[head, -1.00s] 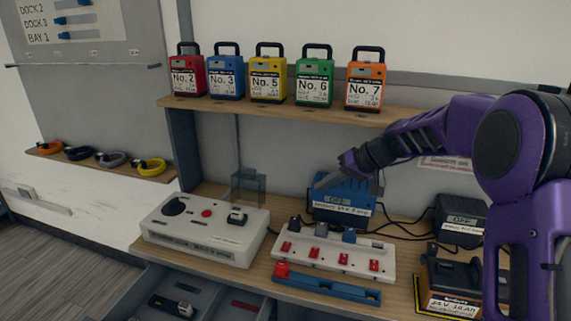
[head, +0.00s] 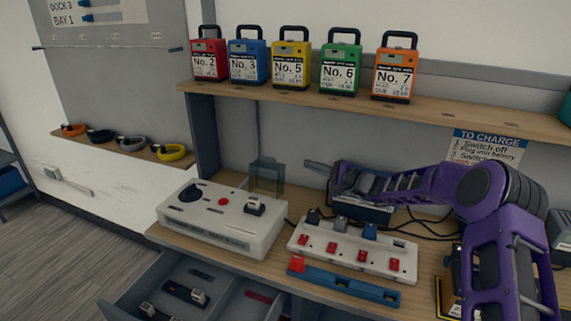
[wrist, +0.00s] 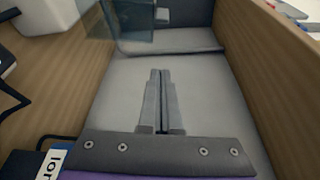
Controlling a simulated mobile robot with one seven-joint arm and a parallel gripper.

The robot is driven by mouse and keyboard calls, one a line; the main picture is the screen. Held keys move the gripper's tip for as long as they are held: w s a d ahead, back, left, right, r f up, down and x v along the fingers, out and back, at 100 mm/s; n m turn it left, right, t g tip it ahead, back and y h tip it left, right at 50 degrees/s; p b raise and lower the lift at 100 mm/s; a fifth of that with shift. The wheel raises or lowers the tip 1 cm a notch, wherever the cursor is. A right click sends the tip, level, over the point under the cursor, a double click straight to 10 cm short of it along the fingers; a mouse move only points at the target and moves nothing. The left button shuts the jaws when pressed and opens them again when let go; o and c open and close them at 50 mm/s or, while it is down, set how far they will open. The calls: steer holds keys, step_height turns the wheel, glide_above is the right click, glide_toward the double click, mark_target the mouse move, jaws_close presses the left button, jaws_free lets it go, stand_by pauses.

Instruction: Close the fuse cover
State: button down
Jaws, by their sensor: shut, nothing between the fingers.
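The fuse cover (head: 266,176) is a smoky see-through piece standing raised at the back edge of the white fuse box (head: 220,218). A small black-and-white fuse (head: 254,206) sits uncovered on top of the box in front of it. My gripper (head: 308,164) is shut and empty, pointing left, to the right of the cover and apart from it in the head view. In the wrist view my closed fingers (wrist: 161,74) point toward the cover (wrist: 138,25), which shows at the top, slightly left. Its hinge is not clear.
A white strip with red switches (head: 352,248) and a blue bar (head: 344,283) lie right of the box. A shelf (head: 330,101) with several numbered packs runs above. An open drawer (head: 215,290) is below. A blue charger sits partly hidden behind my arm.

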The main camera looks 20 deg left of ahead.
glide_above(284, 179)
steer(key=w, duration=0.4)
steer(key=shift+s+r+p, duration=0.15)
steer(key=shift+s+p, duration=0.4)
steer(key=shift+s, duration=1.45)
steer(key=shift+s, duration=0.1)
